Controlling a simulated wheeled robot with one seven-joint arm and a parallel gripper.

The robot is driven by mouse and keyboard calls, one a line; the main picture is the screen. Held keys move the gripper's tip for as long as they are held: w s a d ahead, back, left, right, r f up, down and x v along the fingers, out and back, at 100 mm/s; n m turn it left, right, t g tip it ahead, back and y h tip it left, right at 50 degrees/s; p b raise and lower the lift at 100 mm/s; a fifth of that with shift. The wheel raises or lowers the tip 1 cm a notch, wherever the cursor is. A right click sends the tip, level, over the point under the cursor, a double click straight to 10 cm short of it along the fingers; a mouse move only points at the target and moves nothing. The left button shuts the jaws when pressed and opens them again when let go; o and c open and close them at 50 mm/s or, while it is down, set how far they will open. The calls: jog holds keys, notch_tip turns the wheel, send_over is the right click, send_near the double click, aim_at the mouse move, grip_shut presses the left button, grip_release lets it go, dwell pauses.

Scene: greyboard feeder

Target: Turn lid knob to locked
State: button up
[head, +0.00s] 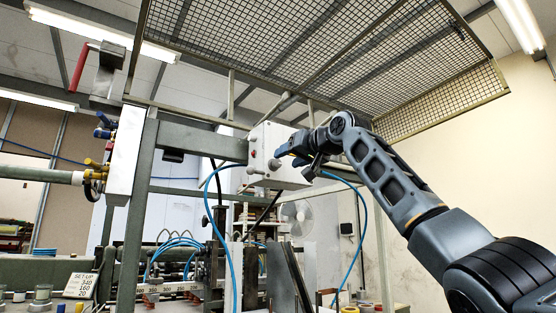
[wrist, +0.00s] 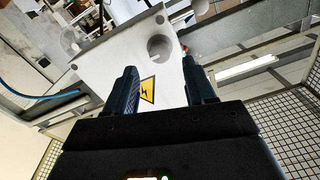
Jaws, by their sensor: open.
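A white box (head: 267,142) is fixed to the green machine frame in the head view. Its face fills the middle of the wrist view (wrist: 118,55), with a yellow lightning warning label (wrist: 148,90). A round grey knob (wrist: 160,47) stands out from this face near its upper edge. My gripper (wrist: 163,73) is open, its dark fingers spread, with the knob beyond the gap between the tips and apart from them. In the head view my gripper (head: 288,151) is at the box's right side and covers part of it. I cannot read the knob's position.
A small red part (wrist: 184,48) shows beside the knob, near the right fingertip. A blue hose (head: 214,183) loops below the box. A wire mesh guard (head: 330,45) hangs above my arm. A green post (head: 133,210) stands to the left.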

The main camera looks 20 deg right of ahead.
aim_at(279, 162)
jog(key=p+x, duration=0.1)
jog(key=x, duration=0.2)
jog(key=shift+w+a+r+p, duration=0.15)
jog(key=shift+w+p, duration=0.15)
jog(key=shift+w+a, duration=0.15)
jog(key=shift+w, duration=0.45)
jog(key=shift+f, duration=0.2)
grip_shut()
